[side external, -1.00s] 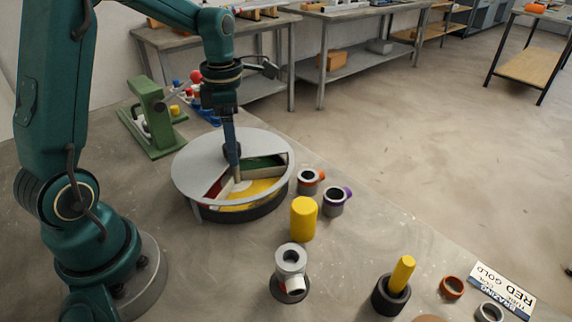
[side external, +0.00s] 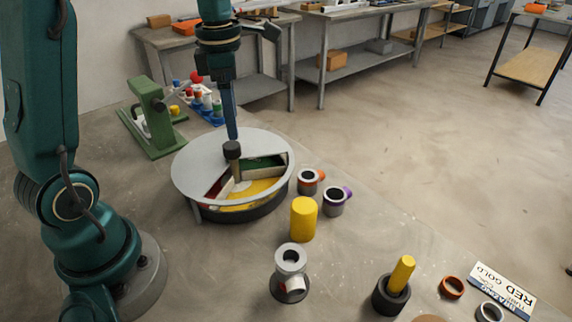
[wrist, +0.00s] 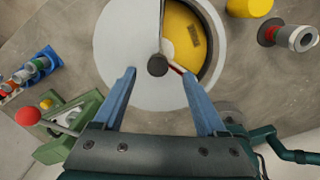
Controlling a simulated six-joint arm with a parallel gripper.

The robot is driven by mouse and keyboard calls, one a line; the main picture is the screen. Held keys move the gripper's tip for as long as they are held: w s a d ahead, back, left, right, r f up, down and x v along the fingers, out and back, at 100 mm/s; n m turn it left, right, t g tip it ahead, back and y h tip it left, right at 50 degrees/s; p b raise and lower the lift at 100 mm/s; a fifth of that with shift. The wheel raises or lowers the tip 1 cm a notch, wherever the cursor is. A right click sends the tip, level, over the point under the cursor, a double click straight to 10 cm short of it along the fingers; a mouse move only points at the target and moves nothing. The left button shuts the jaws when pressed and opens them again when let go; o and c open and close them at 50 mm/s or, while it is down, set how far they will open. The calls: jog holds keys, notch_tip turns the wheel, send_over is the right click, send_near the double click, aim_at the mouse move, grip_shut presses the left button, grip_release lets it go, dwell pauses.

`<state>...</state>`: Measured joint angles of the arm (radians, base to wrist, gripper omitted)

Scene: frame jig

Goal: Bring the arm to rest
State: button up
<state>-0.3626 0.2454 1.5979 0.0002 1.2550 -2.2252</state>
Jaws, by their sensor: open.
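My gripper (side external: 231,124) points straight down above the round grey-topped turntable (side external: 196,160). In the wrist view my gripper (wrist: 157,80) shows two blue fingers spread wide with nothing between them. The dark knob (side external: 232,149) on the turntable's centre post lies just below the fingertips in the side view. In the wrist view the knob (wrist: 157,65) sits ahead of and between the fingertips. The turntable's cut-out shows a yellow section (side external: 257,190), a green section and a red section. The fingers look clear of the knob.
A green lever press (side external: 155,120) with a red ball handle stands behind left, beside a blue rack (side external: 208,113) of small parts. A yellow cylinder (side external: 304,219), grey pipe fitting (side external: 290,262) and ringed cups (side external: 335,201) stand to the right.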

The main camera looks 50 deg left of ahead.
jog(key=s+d+r+m+t, duration=0.3)
jog(key=s+d+r+m, duration=0.3)
jog(key=m, duration=0.4)
jog(key=s+d+f+m+t, duration=0.1)
jog(key=s+d+f+m, duration=0.1)
jog(key=m, duration=0.7)
jog(key=s+d+f+m+t, duration=0.1)
jog(key=s+d+f+m, duration=0.1)
jog(key=m, duration=0.8)
jog(key=shift+s+f+m, duration=0.3)
jog(key=shift+s+f, duration=0.15)
jog(key=shift+s, duration=0.45)
